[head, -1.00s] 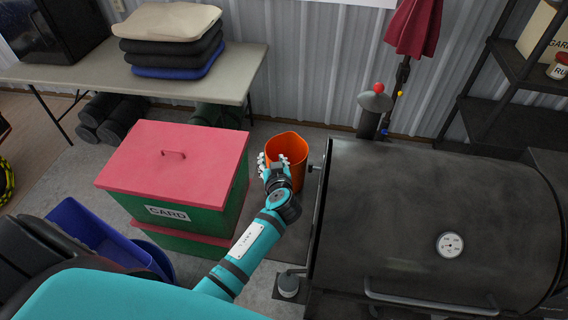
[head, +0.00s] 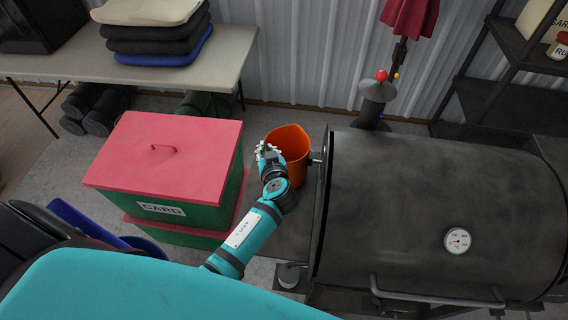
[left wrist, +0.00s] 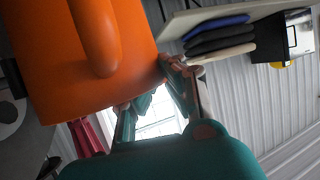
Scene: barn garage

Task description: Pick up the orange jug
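The orange jug (head: 293,139) stands upright between the red-lidded green box and the black barrel grill. It shows large at the upper left of the left wrist view (left wrist: 50,60), with its handle facing that camera. My left gripper (head: 269,150) is at the jug's near left side and covers part of its wall. In the left wrist view its fingers (left wrist: 155,88) are spread, with a bright gap between them, close to the jug's edge. I cannot tell whether they touch it. My right gripper is not in view.
The green box with a red lid (head: 165,150) stands left of my left arm. The black grill (head: 420,210) stands close on the right, its side fitting near the jug. Behind is a table (head: 75,65) with stacked cushions. Free floor between box and grill is narrow.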

